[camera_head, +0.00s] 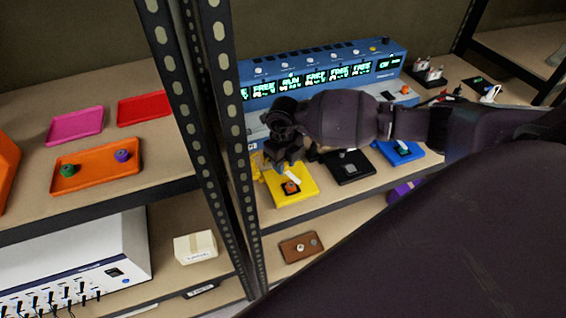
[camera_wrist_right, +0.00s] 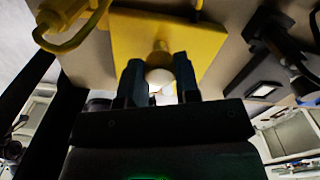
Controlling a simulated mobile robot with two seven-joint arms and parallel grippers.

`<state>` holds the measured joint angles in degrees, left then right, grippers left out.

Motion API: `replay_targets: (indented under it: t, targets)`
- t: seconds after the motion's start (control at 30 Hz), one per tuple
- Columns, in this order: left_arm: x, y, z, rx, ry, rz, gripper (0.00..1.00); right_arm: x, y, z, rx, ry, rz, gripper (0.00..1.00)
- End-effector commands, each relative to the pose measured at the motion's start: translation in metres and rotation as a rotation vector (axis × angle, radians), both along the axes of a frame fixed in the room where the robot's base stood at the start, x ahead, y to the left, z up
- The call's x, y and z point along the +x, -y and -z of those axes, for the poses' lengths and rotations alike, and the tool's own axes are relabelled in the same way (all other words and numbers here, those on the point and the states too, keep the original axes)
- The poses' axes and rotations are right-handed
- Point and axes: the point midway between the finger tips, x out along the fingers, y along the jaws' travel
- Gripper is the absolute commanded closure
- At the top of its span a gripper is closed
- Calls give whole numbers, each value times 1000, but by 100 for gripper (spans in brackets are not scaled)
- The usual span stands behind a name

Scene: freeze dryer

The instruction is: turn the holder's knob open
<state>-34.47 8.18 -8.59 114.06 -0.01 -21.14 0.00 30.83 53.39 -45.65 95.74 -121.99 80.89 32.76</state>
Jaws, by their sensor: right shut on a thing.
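The yellow holder (camera_head: 303,176) lies on the shelf in front of the blue machine, with a white label and a small orange-red piece on top. In the right wrist view the yellow holder (camera_wrist_right: 206,33) fills the top middle. My right gripper (camera_head: 282,164) is at the holder's back left edge. In the wrist view my right gripper (camera_wrist_right: 158,76) has its two dark fingers on either side of the pale round knob (camera_wrist_right: 160,79), shut on it. The knob is hidden by the gripper in the head view. My left gripper is not in view.
A black holder (camera_head: 347,174) and a blue holder (camera_head: 413,150) stand to the right. The blue machine (camera_head: 255,71) is behind. A perforated rack post (camera_head: 235,140) stands close to the left. Orange (camera_head: 100,184), pink (camera_head: 73,127) and red (camera_head: 146,106) trays lie on the left shelf.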

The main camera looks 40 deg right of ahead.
Motion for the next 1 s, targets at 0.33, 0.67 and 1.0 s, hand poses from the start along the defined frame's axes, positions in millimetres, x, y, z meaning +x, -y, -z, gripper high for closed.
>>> replay_targets:
  t: [0.33, 0.67, 1.0]
  targets:
    - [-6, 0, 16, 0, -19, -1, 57, 1, 0, 1, -2, 1, -333, 94]
    - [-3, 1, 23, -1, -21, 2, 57, 1, 1, 1, -1, 1, -646, 94]
    - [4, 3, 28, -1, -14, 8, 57, 1, 0, 1, 0, 1, -952, 94]
